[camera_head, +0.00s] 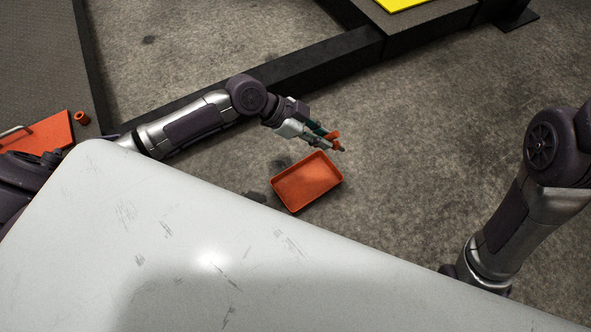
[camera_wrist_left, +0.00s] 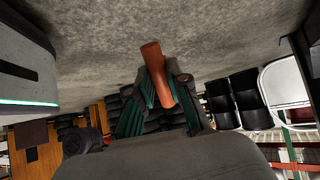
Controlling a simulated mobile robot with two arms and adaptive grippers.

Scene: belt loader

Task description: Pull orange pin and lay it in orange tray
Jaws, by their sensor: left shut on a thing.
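The orange pin (camera_wrist_left: 153,58) is held between the fingers of my left gripper (camera_wrist_left: 166,92) in the left wrist view, with one end sticking out past the fingertips. In the head view my left gripper (camera_head: 326,138) is shut on the pin (camera_head: 335,135), just above the far edge of the orange tray in the picture. The orange tray (camera_head: 292,207) is a shallow rectangular tray. Its visible inside is empty. I cannot tell the height of the pin above it. My right gripper is not in view; only part of my right arm shows at the right.
A small orange ring-shaped part (camera_head: 81,118) and an orange plate (camera_head: 45,138) with a metal handle are at the left. A dark beam (camera_head: 330,59) runs across the back over the concrete floor. A yellow panel (camera_head: 400,4) shows at the top.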

